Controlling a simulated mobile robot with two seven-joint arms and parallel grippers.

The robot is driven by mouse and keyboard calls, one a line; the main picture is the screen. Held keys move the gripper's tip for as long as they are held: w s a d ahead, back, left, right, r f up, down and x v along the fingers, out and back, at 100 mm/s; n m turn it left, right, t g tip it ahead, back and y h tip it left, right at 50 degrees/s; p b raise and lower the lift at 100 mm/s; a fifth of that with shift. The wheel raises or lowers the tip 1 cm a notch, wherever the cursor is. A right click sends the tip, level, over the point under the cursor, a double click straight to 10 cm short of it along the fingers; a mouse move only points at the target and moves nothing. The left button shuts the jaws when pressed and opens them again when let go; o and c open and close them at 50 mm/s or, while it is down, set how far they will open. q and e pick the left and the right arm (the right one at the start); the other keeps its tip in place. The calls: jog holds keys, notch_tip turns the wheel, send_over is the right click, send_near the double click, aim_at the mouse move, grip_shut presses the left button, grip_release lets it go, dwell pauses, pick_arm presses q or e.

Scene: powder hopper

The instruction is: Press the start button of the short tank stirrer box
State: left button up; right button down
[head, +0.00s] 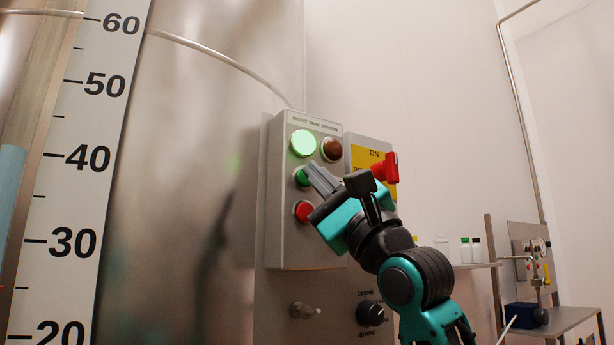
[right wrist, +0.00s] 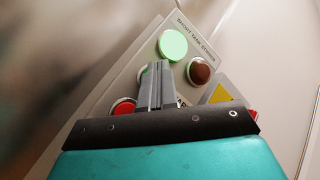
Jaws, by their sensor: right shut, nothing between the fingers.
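The short tank stirrer box (head: 310,245) is a grey panel mounted beside a large steel tank. At its top a pale green lamp (head: 303,143) glows, with a dark brown-red lamp (head: 332,149) to its right. Below are a green button (head: 300,177) and a red button (head: 304,212). My right gripper (head: 309,172) is shut and empty, its fingertips at the green button and covering part of it. In the right wrist view the fingers (right wrist: 155,88) hide most of that button; whether they touch it I cannot tell. My left gripper is not in view.
A red rotary switch (head: 386,168) on a yellow plate sits just right of the box. A black knob (head: 370,313) and a metal fitting (head: 304,311) are below. A shelf with small bottles (head: 466,250) stands farther right. The tank scale (head: 75,180) is at left.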

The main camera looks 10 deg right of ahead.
jog(key=shift+s+d, duration=0.2)
jog(key=shift+s, duration=0.35)
jog(key=shift+s, duration=0.1)
jog(key=s, duration=0.1)
jog(key=s+d, duration=0.1)
jog(key=s, duration=0.2)
jog(key=shift+s+d, duration=0.25)
jog(key=shift+d, duration=0.1)
dwell(0.6)
